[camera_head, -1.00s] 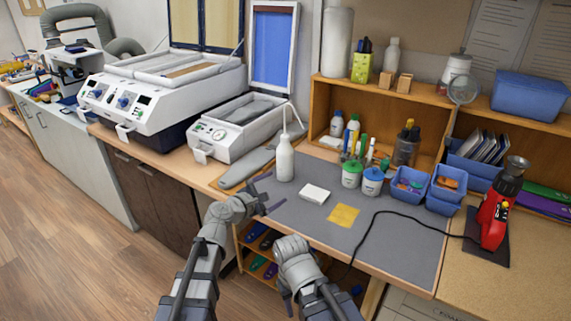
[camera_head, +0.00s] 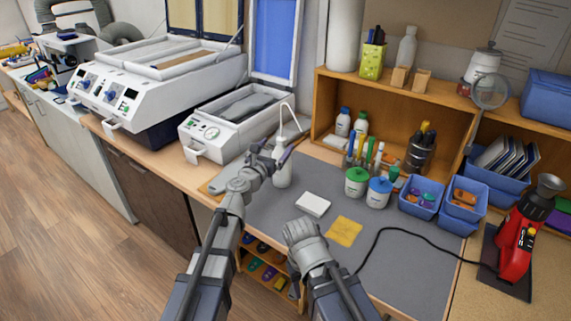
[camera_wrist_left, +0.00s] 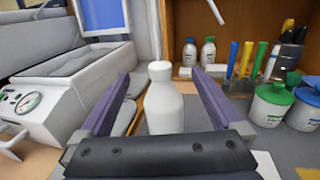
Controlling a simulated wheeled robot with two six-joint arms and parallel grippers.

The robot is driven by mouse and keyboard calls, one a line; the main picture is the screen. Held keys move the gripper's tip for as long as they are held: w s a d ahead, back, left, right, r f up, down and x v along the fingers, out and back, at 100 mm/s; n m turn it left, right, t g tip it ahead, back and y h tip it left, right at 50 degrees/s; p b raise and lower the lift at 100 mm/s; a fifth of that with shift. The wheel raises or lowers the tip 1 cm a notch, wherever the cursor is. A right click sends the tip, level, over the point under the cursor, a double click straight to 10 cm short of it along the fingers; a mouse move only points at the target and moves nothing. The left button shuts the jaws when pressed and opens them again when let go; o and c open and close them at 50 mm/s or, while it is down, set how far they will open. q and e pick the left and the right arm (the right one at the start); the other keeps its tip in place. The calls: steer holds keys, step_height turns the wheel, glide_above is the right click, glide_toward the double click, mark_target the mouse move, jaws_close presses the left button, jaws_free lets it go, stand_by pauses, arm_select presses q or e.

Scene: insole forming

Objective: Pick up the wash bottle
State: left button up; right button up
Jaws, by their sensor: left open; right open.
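The wash bottle (camera_head: 283,170) is white with a thin bent spout and stands upright on the grey mat. In the left wrist view the bottle (camera_wrist_left: 163,103) stands between the two purple-grey fingers. My left gripper (camera_head: 276,158) is open around the bottle's upper body, with visible gaps between its fingers and the bottle in the left wrist view. My right gripper (camera_head: 297,230) is low at the front edge of the mat, away from the bottle, and its fingers are hard to make out.
A white press (camera_head: 225,125) stands left of the bottle. A white block (camera_head: 313,204) and a yellow cloth (camera_head: 344,231) lie on the mat. Jars with a green lid (camera_head: 356,182) and a blue lid (camera_head: 378,192) stand to the right. A wooden shelf (camera_head: 318,110) is behind.

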arm_select(q)
step_height(320, 180, down, 8)
steer(key=b, duration=0.8)
steer(key=shift+f, duration=0.15)
steer(key=x, duration=0.7)
steer(key=shift+w, duration=0.2)
steer(key=shift+d, duration=0.1)
steer(key=shift+c, duration=0.2)
jaws_close()
